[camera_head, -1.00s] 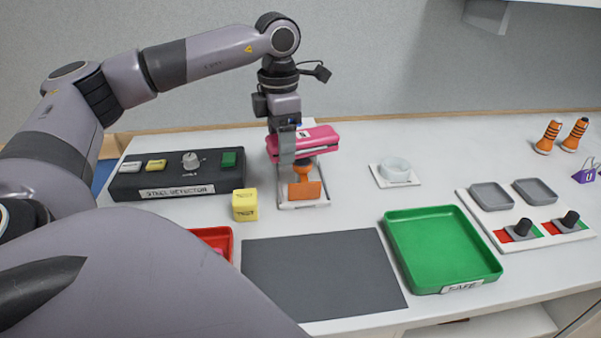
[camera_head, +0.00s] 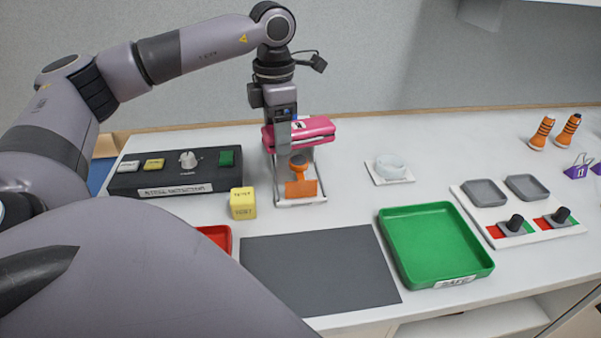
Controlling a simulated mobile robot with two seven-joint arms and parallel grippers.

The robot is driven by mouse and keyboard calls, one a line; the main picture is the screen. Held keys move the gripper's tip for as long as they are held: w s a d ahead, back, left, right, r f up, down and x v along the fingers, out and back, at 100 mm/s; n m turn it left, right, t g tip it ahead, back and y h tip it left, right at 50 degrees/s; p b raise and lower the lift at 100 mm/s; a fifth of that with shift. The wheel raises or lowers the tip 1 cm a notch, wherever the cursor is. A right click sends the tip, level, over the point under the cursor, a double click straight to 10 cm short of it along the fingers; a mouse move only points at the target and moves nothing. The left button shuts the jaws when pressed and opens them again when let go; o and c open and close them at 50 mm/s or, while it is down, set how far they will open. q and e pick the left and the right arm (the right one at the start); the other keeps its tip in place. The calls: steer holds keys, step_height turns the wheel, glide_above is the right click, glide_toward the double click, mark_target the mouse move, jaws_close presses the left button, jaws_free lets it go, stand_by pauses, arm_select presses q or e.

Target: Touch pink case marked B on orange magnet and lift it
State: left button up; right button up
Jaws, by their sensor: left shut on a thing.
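The pink case (camera_head: 318,130) has a small white label on top; its letter is too small to read surely. My left gripper (camera_head: 284,138) points down and is shut on the left part of the case. The case is held level above the orange magnet (camera_head: 302,187), with a small gap between them. The magnet has a round, dark-topped knob and stands on a pale stand (camera_head: 318,198). One finger hides part of the case. My right gripper is not in view.
A steel detector box (camera_head: 175,176) and a yellow test cube (camera_head: 242,204) stand at left. A green tray (camera_head: 440,245), dark mat (camera_head: 318,275) and partly hidden red tray (camera_head: 218,236) lie in front.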

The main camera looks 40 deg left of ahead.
arm_select(q)
steer(key=shift+r+p, duration=0.75)
steer(key=shift+r, duration=1.55)
steer(key=shift+d, duration=0.1)
